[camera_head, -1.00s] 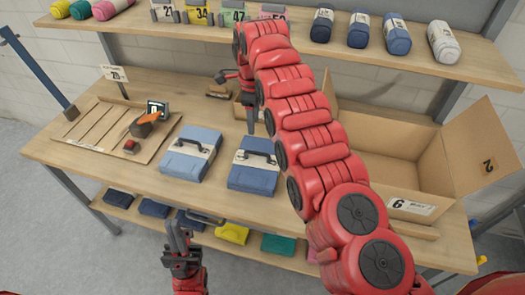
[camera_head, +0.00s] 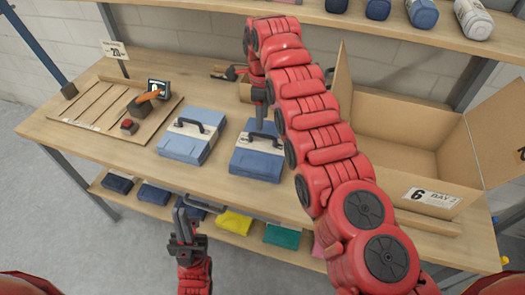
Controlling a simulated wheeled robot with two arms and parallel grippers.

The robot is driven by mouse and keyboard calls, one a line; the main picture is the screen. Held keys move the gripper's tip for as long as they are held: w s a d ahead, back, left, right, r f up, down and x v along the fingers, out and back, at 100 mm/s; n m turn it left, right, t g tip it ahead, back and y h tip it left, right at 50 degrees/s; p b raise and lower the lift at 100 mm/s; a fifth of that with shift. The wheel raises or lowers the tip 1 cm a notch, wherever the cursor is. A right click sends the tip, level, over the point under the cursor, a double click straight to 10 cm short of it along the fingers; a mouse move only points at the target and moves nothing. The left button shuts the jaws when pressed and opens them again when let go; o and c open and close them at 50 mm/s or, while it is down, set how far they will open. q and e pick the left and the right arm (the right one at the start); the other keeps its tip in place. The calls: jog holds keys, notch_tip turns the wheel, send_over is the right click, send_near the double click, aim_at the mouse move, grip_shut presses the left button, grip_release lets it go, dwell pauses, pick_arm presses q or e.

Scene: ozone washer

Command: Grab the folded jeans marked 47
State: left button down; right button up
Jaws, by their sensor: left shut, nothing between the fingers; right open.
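Two folded blue jeans bundles with pale bands and dark handles lie side by side on the table. The left bundle (camera_head: 181,149) is lighter blue; the right bundle (camera_head: 254,164) is darker. I cannot read a 47 on either. My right gripper (camera_head: 260,122) points down at the back of the right bundle, near its handle; it is open, with nothing seen held. Whether it touches the handle I cannot tell. My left gripper (camera_head: 181,216) is shut and empty, upright in front of the table's front edge.
An open cardboard box (camera_head: 405,165) marked 6 stands right of my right arm. A wooden board (camera_head: 98,104) with a small device lies at the left. A lower shelf holds several folded items, including a yellow one (camera_head: 234,222). An upper shelf (camera_head: 410,40) spans the back.

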aim_at(263, 135)
notch_tip(263, 135, down, 2)
jog(key=shift+f+p, duration=0.1)
jog(key=shift+p, duration=0.35)
jog(key=shift+f, duration=0.3)
jog(key=shift+f+p, duration=0.45)
jog(key=shift+p, duration=0.05)
notch_tip(263, 135, down, 5)
jog(key=shift+r+p, duration=0.15)
jog(key=shift+p, duration=0.75)
grip_shut()
jog(key=shift+w+r, duration=0.1)
